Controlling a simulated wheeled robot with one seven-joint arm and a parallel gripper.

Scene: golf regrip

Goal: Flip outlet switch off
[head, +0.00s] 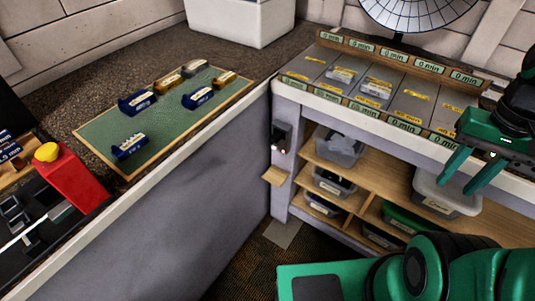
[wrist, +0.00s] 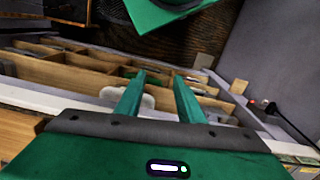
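A small black outlet box (head: 281,135) is mounted on the grey end panel of the shelf unit, near the inner corner. A small red light and a pale spot show at its lower part; the switch position is too small to tell. In the wrist view the outlet (wrist: 271,108) is at the right edge, with a red glow and a dark cord. My gripper (head: 454,186) is well to the right of the outlet, in front of the shelf unit. Its green fingers (wrist: 159,76) are apart with nothing held between them.
The shelf unit's top (head: 410,108) carries labelled slots; bins such as a grey tub (head: 447,190) sit below. A small wooden ledge (head: 275,175) juts out under the outlet. At left, a counter holds a green mat (head: 170,120) with several small blocks.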

